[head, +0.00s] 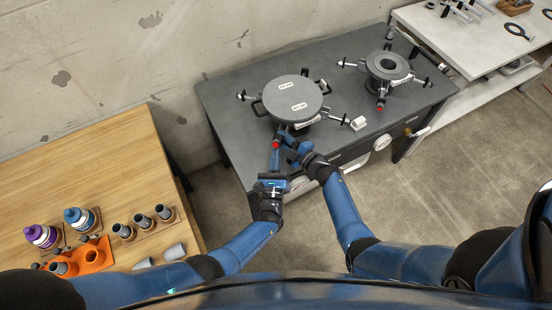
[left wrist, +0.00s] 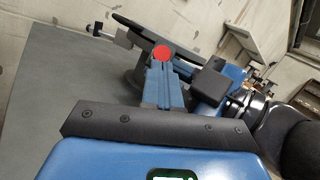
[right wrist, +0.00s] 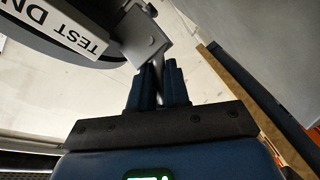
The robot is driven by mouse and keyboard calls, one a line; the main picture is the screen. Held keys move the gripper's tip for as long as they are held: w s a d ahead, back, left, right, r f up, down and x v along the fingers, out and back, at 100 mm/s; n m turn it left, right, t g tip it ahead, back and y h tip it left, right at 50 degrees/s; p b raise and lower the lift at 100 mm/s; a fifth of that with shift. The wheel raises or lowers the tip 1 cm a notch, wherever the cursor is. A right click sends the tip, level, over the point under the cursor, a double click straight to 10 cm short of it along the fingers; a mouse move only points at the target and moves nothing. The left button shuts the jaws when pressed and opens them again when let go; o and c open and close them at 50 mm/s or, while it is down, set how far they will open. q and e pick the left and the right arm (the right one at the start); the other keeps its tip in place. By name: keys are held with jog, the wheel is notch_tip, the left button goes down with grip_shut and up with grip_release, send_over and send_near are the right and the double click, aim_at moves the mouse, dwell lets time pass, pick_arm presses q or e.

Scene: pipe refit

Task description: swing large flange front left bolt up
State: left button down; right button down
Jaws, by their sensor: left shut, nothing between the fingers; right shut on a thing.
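The large flange (head: 293,96) is a round grey lid with white labels and black handles, on the grey bench. My right gripper (head: 289,137) is at its front left edge. In the right wrist view its fingers (right wrist: 158,84) are shut on the thin grey shank of the front left bolt, below a grey metal block (right wrist: 140,36). The bolt is mostly hidden in the head view. My left gripper (head: 276,151) is shut and empty just in front of the flange. In the left wrist view a red disc (left wrist: 162,53) shows at its fingertips; touching or not is unclear.
A smaller flange (head: 388,66) with swing bolts stands right on the grey bench (head: 225,100). A wooden table (head: 100,150) with fittings is at left. My two grippers are very close together.

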pick_arm(q)
jog(key=shift+r, duration=0.1)
pick_arm(e)
jog(key=shift+f, duration=0.1)
pick_arm(q)
jog(key=shift+w+r, duration=0.45)
jog(key=shift+r, duration=0.35)
pick_arm(e)
jog(key=shift+s, duration=0.1)
jog(key=c, duration=1.1)
grip_release()
pick_arm(q)
jog(key=shift+f+g, duration=0.15)
jog(key=shift+g, duration=0.15)
